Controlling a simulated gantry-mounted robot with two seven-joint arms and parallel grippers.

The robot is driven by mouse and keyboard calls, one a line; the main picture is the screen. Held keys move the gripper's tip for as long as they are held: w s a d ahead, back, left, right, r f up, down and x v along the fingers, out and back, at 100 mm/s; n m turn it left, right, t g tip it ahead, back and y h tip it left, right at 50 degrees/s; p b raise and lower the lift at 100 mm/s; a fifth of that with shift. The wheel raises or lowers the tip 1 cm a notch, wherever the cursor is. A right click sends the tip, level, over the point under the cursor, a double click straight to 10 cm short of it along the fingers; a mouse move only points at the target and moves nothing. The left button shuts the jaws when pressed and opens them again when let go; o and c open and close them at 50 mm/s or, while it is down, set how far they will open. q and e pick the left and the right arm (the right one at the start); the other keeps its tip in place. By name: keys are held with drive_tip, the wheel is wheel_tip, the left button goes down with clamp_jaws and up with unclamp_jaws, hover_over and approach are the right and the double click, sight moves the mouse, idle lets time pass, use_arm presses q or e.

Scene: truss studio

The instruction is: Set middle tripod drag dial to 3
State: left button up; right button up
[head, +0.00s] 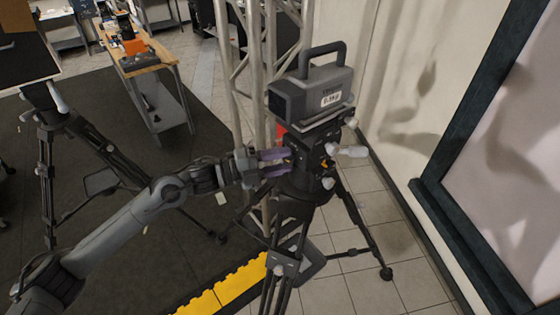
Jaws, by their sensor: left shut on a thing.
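A black tripod (287,268) stands right of centre with a grey camera (312,91) with a top handle on its head (308,162). My left gripper (284,162) reaches in from the left and its purple fingers are at the left side of the tripod head, shut on a small part there. The fingers hide most of that part, so I take it to be the drag dial but cannot read any number on it. Small pale knobs (328,183) and a white handle (353,151) show on the head's right side. My right gripper is not in view.
A metal truss (232,75) stands close behind the tripod. A second tripod (46,170) with a dark panel (24,61) is at the left. A wooden workbench (146,66) is at the back. A dark-framed panel (470,225) bounds the right. Yellow edging (240,286) lies on the floor.

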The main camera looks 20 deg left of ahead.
use_arm(q)
drive_tip(key=o, duration=1.1)
drive_tip(key=shift+c, duration=0.2)
drive_tip(key=v, duration=1)
drive_tip(key=shift+s+a+b, duration=0.25)
drive_tip(key=shift+a+b, duration=0.05)
